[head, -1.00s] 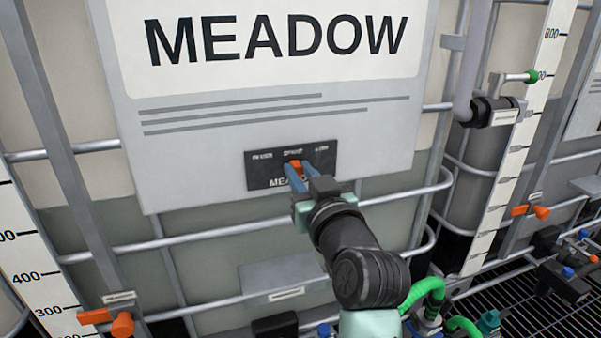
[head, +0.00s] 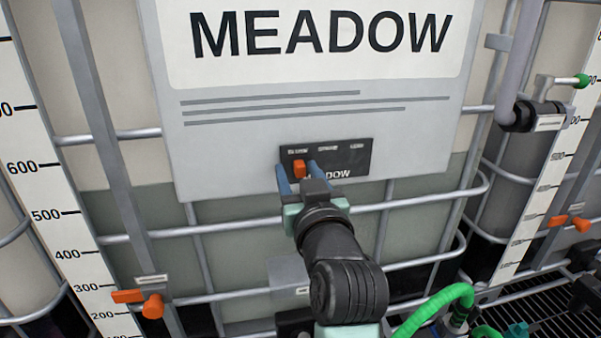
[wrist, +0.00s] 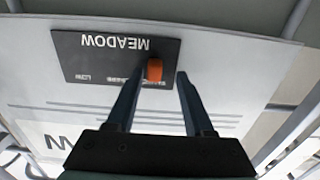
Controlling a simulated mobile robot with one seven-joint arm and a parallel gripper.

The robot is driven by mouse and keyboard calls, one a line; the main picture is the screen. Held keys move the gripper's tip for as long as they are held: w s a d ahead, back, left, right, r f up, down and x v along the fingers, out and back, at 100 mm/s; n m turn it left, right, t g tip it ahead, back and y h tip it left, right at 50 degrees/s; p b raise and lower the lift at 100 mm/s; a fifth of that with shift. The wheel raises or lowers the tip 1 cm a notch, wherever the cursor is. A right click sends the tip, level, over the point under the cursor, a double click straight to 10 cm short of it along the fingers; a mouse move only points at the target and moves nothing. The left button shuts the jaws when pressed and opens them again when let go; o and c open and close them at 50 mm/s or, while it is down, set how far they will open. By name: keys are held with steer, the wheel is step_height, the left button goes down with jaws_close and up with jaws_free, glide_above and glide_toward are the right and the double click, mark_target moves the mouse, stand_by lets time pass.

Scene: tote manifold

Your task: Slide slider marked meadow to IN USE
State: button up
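The black slider panel (head: 345,160) marked MEADOW sits at the lower edge of the grey placard. Its orange slider knob (head: 300,168) is at the left end, below the leftmost label, which is blurred and seems to read IN USE. My gripper (head: 301,172) is open, with one blue finger on each side of the knob. In the wrist view the panel (wrist: 85,60) appears upside down. The orange knob (wrist: 154,71) lies between the tips of my spread gripper (wrist: 154,76), with a gap to each finger. Part of the panel's lettering is hidden behind a finger.
The placard (head: 230,155) hangs on a metal tote cage with horizontal bars (head: 245,228). Orange valve handles (head: 153,306) stand at the lower left and others (head: 582,224) at the right. A green hose (head: 435,308) curves at the lower right.

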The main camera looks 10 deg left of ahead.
steer(key=shift+d, duration=0.2)
steer(key=shift+s+d+f+b, duration=0.15)
steer(key=shift+s+b, duration=0.2)
steer(key=shift+s, duration=0.2)
steer(key=b+v, duration=0.4)
steer(key=v, duration=0.7)
steer(key=shift+s, duration=0.35)
steer(key=s+r+m+t+h, duration=0.1)
steer(key=s+r+t, duration=0.3)
steer(key=r, duration=0.7)
steer(key=s+d+r+m+t+h, duration=0.1)
steer(key=s+r+t+h, duration=0.3)
steer(key=r, duration=0.8)
steer(key=shift+s+d+m+t+h, duration=0.3)
steer(key=shift+s+m+t, duration=0.5)
steer(key=shift+t, duration=0.2)
